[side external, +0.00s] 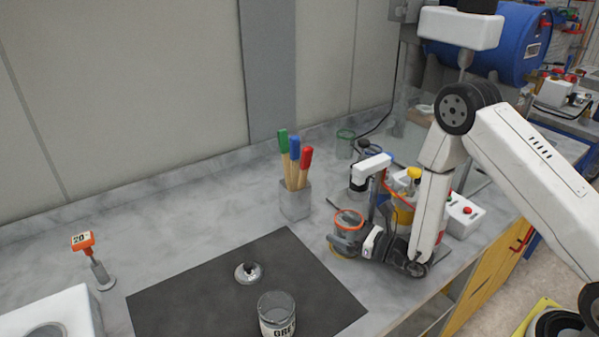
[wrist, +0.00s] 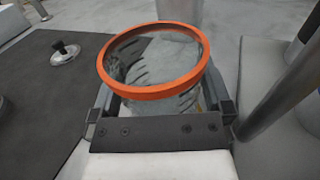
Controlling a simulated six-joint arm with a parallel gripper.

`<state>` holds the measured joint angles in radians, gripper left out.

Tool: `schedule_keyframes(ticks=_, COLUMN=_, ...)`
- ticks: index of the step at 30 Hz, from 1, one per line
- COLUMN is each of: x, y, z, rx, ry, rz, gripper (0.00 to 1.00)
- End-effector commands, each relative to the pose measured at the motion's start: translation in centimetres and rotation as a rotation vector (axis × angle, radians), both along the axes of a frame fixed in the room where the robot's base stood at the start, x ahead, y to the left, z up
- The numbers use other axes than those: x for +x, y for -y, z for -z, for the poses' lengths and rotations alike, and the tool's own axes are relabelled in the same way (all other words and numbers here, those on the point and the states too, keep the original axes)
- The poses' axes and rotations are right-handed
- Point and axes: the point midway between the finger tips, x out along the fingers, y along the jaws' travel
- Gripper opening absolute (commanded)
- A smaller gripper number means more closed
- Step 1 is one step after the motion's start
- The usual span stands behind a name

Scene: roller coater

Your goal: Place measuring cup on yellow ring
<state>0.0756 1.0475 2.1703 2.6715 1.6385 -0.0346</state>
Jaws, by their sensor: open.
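The measuring cup, clear with an orange rim (side external: 348,217), stands upright near the front edge of the worktop. In the wrist view the cup (wrist: 155,92) fills the middle, looking empty. A sliver of the yellow ring (side external: 341,252) shows under the cup's base; most of the ring is hidden, so I cannot tell how well the cup is centred on it. My gripper (side external: 362,240) is low at the cup, coming from the right. Its fingers (wrist: 162,103) are open, one on each side of the cup; I cannot tell if either touches it.
A dark mat (side external: 190,292) with a small metal lid (side external: 249,272) and a labelled glass jar (side external: 277,316) lies to the left. A holder with coloured-handled brushes (side external: 295,200) stands behind. A yellow container (side external: 402,210) and a white control box (side external: 461,214) stand close behind my arm.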

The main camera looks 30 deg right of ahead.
Motion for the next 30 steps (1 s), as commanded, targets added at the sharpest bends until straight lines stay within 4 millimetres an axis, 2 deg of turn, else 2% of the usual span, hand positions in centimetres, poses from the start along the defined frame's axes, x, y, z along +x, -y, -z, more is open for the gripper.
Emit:
schedule_keyframes(ticks=3, x=0.0, y=0.0, z=-0.3, rx=0.000, ry=0.000, rz=0.000, gripper=1.00)
schedule_keyframes(ticks=8, x=-1.4, y=0.7, z=-0.2, rx=0.000, ry=-0.003, rz=0.003, gripper=1.00)
schedule_keyframes(ticks=15, x=-4.9, y=2.1, z=-0.2, rx=0.001, ry=-0.004, rz=0.004, gripper=1.00)
schedule_keyframes(ticks=30, x=-4.6, y=1.9, z=-5.3, rx=0.000, ry=0.003, rz=0.000, gripper=1.00)
